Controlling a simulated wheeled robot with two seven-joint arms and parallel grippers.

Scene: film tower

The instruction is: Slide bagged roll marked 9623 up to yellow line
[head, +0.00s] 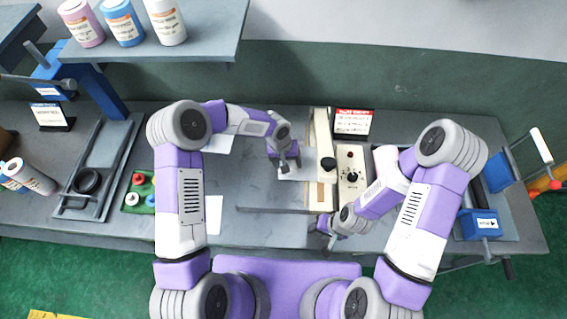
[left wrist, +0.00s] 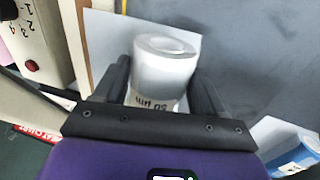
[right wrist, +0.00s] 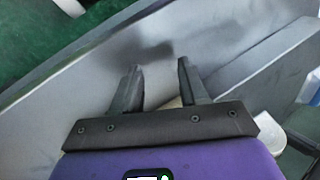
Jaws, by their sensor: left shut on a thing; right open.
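My left gripper (head: 285,168) is shut around a white roll (left wrist: 165,65). In the left wrist view the roll stands between the two fingers, over a white sheet (left wrist: 108,35). Its visible print reads "50 um", and I cannot read 9623 on it. I cannot tell whether a clear bag covers it. In the head view the gripper hides most of the roll. My right gripper (head: 332,242) is open and empty near the bench's front edge; its apart fingers (right wrist: 158,75) show in the right wrist view. I cannot make out a yellow line on the bench.
Right of my left gripper is a long pale sealing arm (head: 321,135) with a black knob, beside a dial box (head: 351,185). A red-topped sign (head: 353,122) stands behind. A green tray (head: 135,197) and a metal frame (head: 112,170) lie left. A shelf (head: 200,45) holds several rolls.

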